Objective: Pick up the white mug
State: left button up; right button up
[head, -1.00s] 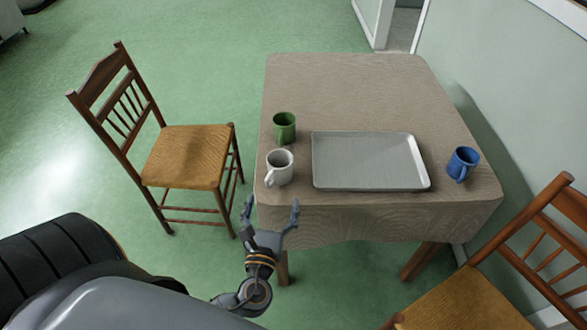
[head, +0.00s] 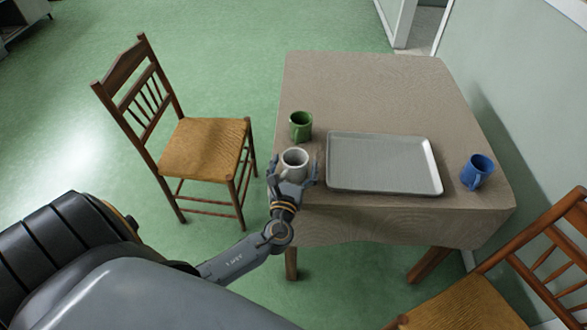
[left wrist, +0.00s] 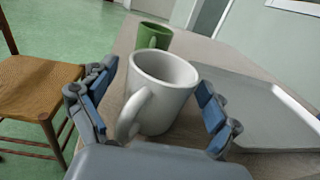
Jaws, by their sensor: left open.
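The white mug (head: 295,163) stands upright near the front left corner of the table. My left gripper (head: 293,170) is open, with one finger on each side of the mug. In the left wrist view the white mug (left wrist: 163,88) fills the space between the two blue-padded fingers, its handle turned towards the palm and to the left. A gap shows between the mug and the right finger; whether the left finger touches the mug I cannot tell. In the head view the gripper hides the mug's lower part. My right gripper is not in view.
A grey tray (head: 384,190) lies just right of the white mug. A green mug (head: 301,127) stands behind it, and a blue mug (head: 477,172) is at the table's right. Wooden chairs stand left (head: 203,150) and front right (head: 459,300). The table's (head: 360,85) back is clear.

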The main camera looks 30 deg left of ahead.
pick_arm(q)
jog(key=c, duration=1.2)
jog(key=shift+c, duration=1)
jog(key=shift+r, duration=0.15)
